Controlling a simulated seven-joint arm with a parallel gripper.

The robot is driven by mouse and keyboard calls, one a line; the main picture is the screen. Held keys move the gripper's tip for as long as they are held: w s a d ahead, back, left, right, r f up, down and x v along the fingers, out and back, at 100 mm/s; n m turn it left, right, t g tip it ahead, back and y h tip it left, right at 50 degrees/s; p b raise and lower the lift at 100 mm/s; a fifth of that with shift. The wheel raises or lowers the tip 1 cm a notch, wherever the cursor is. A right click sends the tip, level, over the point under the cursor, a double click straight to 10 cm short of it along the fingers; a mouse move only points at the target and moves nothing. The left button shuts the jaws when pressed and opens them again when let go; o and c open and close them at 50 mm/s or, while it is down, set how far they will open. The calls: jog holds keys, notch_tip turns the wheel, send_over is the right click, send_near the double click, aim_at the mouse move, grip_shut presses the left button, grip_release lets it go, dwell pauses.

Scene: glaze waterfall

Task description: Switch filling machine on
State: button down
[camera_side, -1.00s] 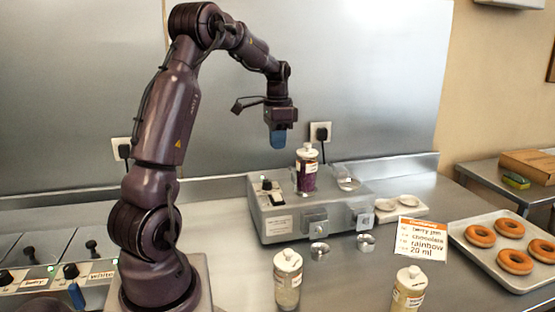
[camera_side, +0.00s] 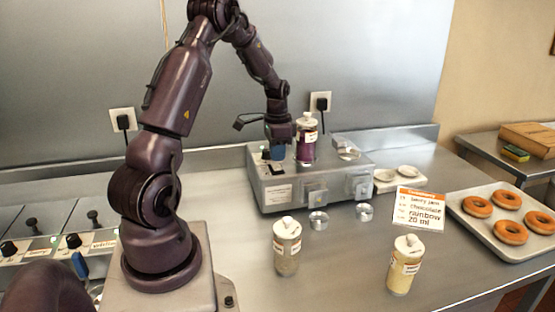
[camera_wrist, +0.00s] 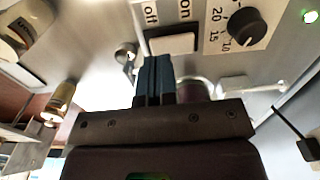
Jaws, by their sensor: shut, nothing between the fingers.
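The grey filling machine (camera_side: 285,193) stands on the steel counter, with a jar (camera_side: 306,148) of dark purple filling on top. In the wrist view, its panel shows a white rocker switch (camera_wrist: 178,44) marked "off" and "on". Beside the switch is a black knob (camera_wrist: 243,29) on a numbered scale, and a green light (camera_wrist: 311,16) is lit. My gripper (camera_side: 278,155) is low over the panel's left part, blue fingers shut and empty. In the wrist view, my gripper's fingertips (camera_wrist: 154,60) are just below the switch; contact and the rocker's tilt cannot be told.
Two lidded jars stand in front: one greyish (camera_side: 286,250) and one yellow (camera_side: 404,268). A sign (camera_side: 420,210) reads berry jam, chocolate, rainbow, 20 ml. A tray (camera_side: 466,218) of doughnuts lies at right. A wall plug (camera_side: 321,103) is behind the machine.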

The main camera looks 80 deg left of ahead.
jog(key=shift+f, duration=1)
jog(key=shift+d+f, duration=0.15)
jog(key=shift+f, duration=0.1)
jog(key=shift+a+r, duration=0.25)
jog(key=shift+a, duration=0.55)
jog(key=shift+r, duration=0.15)
notch_tip(320, 180, up, 14)
jog(key=a, duration=0.2)
jog(key=shift+a, duration=0.25)
